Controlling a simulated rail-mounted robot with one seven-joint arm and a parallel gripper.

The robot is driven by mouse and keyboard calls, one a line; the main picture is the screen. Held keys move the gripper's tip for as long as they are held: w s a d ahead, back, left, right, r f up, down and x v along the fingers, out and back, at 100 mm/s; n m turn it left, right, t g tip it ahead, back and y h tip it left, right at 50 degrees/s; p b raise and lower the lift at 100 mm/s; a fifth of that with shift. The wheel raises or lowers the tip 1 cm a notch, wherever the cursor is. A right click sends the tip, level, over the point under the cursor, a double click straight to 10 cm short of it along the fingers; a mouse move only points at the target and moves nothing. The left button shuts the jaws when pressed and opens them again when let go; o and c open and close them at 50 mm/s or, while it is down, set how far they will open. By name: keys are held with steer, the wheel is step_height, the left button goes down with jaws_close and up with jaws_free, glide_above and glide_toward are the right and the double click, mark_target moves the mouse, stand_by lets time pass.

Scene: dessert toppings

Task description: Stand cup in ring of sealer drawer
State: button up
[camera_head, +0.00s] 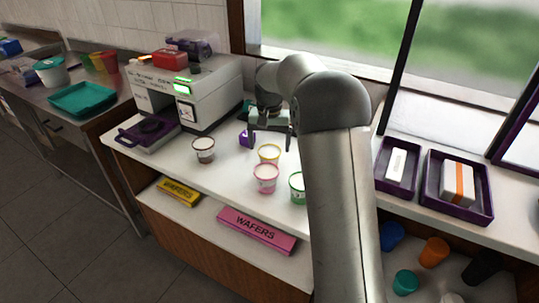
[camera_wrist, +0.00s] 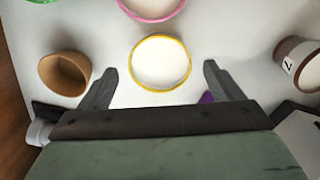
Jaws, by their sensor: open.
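The white sealer (camera_head: 205,92) stands at the back left of the counter. Its purple drawer (camera_head: 135,137) is pulled out at the front, with a dark round ring area (camera_head: 151,128) in it. Several cups stand upright: brown-rimmed (camera_head: 203,150), yellow-rimmed (camera_head: 268,155), pink-rimmed (camera_head: 265,178) and green-rimmed (camera_head: 297,188). My gripper (camera_head: 271,143) is open and empty, by the yellow-rimmed cup. In the wrist view its fingers appear either side of the yellow-rimmed cup (camera_wrist: 160,62); I cannot tell their height above it.
A tan cup (camera_wrist: 65,73) lies left of my gripper in the wrist view. A purple object (camera_head: 245,138) sits behind the cups. Purple trays (camera_head: 458,210) are at the right. Wafer boxes (camera_head: 257,230) lie on the lower shelf. Counter between drawer and brown-rimmed cup is clear.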

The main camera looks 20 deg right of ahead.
mark_target(269, 152)
step_height(269, 152, up, 6)
steer(key=shift+r, duration=0.1)
steer(key=shift+s+a+r, duration=0.1)
steer(key=shift+s+r, duration=0.05)
steer(key=shift+s, duration=0.05)
steer(key=s+a+f+n, duration=0.1)
steer(key=s, duration=1.2)
steer(key=s+a+f+n, duration=0.1)
steer(key=s+a+n, duration=0.1)
steer(key=s, duration=1.1)
steer(key=shift+a+f, duration=0.2)
steer(key=shift+f, duration=0.05)
steer(key=shift+o, duration=0.3)
steer(key=s+f+n, duration=0.1)
steer(key=s+f, duration=0.3)
steer(key=s, duration=0.6)
steer(key=shift+a+f+n, duration=0.2)
steer(key=shift+f+n, duration=0.1)
steer(key=shift+f, duration=0.05)
steer(key=shift+w, duration=0.1)
